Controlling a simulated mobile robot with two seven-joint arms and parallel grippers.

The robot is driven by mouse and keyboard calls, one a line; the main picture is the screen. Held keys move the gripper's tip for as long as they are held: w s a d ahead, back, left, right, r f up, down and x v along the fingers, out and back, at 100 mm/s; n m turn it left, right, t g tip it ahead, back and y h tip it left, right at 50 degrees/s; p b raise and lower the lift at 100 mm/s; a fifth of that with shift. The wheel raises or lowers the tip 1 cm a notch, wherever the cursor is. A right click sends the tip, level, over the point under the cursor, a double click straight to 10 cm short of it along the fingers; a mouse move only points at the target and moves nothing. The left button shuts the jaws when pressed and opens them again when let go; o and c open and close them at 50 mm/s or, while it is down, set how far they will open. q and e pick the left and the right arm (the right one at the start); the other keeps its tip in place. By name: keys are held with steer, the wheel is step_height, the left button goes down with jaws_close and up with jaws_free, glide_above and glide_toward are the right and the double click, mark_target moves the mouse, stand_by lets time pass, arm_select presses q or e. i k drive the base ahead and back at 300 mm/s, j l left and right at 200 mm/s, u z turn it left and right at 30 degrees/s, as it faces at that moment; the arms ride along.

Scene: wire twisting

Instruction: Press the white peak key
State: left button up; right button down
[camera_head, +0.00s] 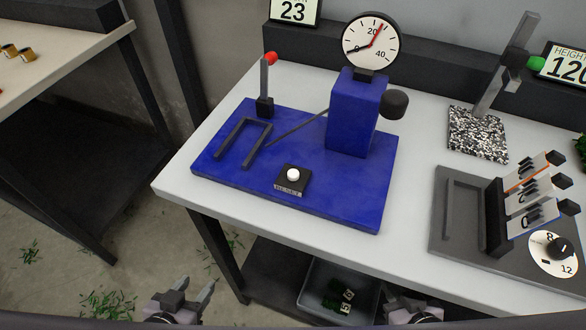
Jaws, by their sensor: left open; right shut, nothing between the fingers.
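The white peak key (293,174) is a small round white button on a black block with a label on its front. It sits near the front of the blue base plate (340,202) of a gauge machine. My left gripper (203,293) is open and empty, low in front of the table, below and left of the key. My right gripper (413,310) is at the bottom edge, below and right of the key; it is shut and partly cut off. Both grippers are well apart from the key.
The machine carries a blue column (354,115) with a round dial (370,40) and a red-tipped lever (265,80). A grey device with cards and a knob (560,248) stands at the right. A grey bin (318,285) is under the white table (410,215).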

mark_target(293, 174)
steer(key=j+z, duration=0.25)
steer(key=z, duration=0.2)
steer(key=j+z, duration=0.25)
steer(key=z, duration=0.2)
steer(key=k+j+z, duration=0.2)
steer(key=j, duration=0.15)
steer(key=j+z, duration=0.15)
steer(key=j, duration=0.2)
steer(key=k+j, duration=0.15)
steer(key=j, duration=0.2)
steer(key=k+j, duration=0.15)
steer(key=j, duration=0.25)
steer(key=k+j+z, duration=0.1)
steer(key=j, duration=0.25)
steer(key=k, duration=0.05)
